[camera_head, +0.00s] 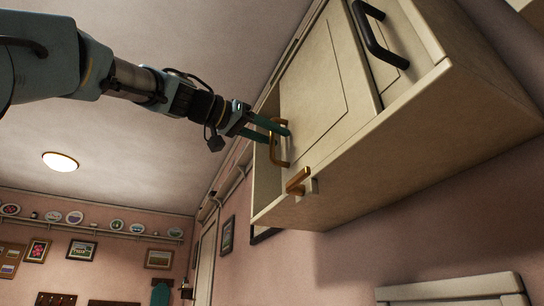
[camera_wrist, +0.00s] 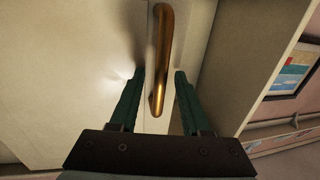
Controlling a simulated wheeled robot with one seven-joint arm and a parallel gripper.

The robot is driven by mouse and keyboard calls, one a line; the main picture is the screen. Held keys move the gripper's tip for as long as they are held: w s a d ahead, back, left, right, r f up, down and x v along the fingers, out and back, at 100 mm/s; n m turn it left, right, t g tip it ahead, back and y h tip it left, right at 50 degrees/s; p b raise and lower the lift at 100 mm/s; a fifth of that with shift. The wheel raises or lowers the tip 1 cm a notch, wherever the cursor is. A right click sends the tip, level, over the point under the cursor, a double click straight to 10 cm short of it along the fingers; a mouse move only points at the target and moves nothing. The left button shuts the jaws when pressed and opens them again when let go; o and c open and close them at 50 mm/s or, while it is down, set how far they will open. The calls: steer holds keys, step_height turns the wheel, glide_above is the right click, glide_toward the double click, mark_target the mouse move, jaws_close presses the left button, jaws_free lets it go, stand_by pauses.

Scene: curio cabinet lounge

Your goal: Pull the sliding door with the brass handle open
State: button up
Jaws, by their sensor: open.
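The sliding door (camera_head: 311,92) is a cream panel on the front of a wall cabinet (camera_head: 395,140). Its brass handle (camera_head: 274,150) is a vertical bar near the panel's left edge. In the wrist view the brass handle (camera_wrist: 161,60) runs down between my two green fingers. My gripper (camera_head: 283,130) is open, with one finger on each side of the handle; it also shows in the wrist view (camera_wrist: 159,80). A gap shows between each finger and the bar in the wrist view. I cannot tell how far the fingertips are from the panel.
A second panel with a black handle (camera_head: 378,38) is to the right. A small brass-coloured knob or latch (camera_head: 298,181) sits at the cabinet's lower edge. A framed picture (camera_wrist: 295,70) hangs on the pink wall beside the cabinet. A chair-like white frame (camera_head: 450,287) stands below.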

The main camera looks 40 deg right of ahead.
steer(key=w+a+b, duration=0.2)
steer(key=a, duration=0.8)
steer(key=shift+a+b, duration=0.35)
steer(key=shift+b, duration=0.05)
